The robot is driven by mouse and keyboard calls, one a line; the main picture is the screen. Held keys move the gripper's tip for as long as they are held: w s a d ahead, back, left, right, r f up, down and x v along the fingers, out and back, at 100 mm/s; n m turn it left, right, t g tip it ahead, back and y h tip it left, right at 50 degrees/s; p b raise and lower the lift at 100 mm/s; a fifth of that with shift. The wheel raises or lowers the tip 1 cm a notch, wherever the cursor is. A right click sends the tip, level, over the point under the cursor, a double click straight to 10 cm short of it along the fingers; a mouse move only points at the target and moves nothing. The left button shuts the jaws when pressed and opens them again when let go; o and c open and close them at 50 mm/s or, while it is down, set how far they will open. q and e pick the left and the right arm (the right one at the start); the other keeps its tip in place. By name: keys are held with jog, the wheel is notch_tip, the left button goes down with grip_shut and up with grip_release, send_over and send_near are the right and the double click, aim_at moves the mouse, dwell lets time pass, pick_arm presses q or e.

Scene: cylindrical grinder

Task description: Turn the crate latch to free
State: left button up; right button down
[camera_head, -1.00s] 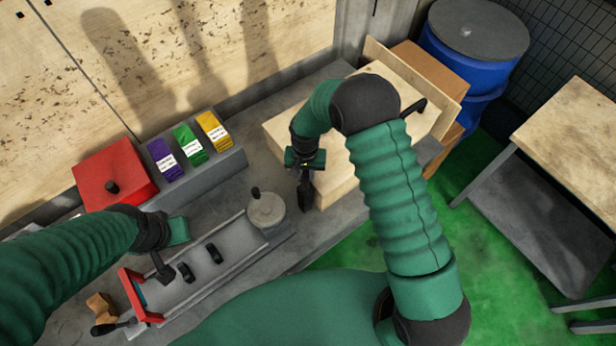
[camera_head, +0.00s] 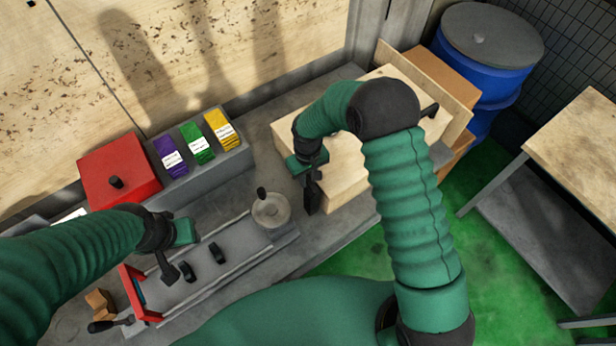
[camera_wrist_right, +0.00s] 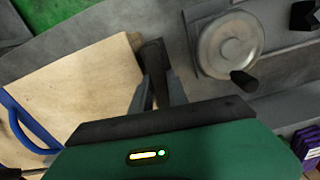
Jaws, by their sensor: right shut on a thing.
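The pale wooden crate (camera_head: 345,170) stands on the grey bench, right of the grinder. A dark latch piece (camera_wrist_right: 152,54) shows at the crate's edge in the right wrist view. My right gripper (camera_head: 311,192) is at the crate's near left side; in the wrist view its fingers (camera_wrist_right: 157,92) are shut on the dark latch. In the head view the latch is hard to separate from the dark fingers. My left gripper (camera_head: 168,270) is over the grinder's left part, away from the crate; its jaw opening is not clear.
The grinder's round handwheel (camera_head: 271,210) stands close to the left of my right gripper. A red box (camera_head: 118,172) and a grey rack (camera_head: 240,158) of purple, green and yellow packs sit behind. A blue drum (camera_head: 487,62) stands at back right, a wooden table (camera_head: 570,150) at right.

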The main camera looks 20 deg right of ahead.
aim_at(308, 179)
jog(key=shift+s+f, duration=0.1)
jog(key=shift+s, duration=0.15)
jog(key=c, duration=1.6)
grip_release()
jog(key=o, duration=0.3)
jog(key=shift+w+r, duration=0.1)
jog(key=shift+r, duration=0.1)
jog(key=shift+w+r, duration=0.1)
jog(key=shift+r, duration=0.25)
notch_tip(308, 179, up, 16)
jog(key=b, duration=0.3)
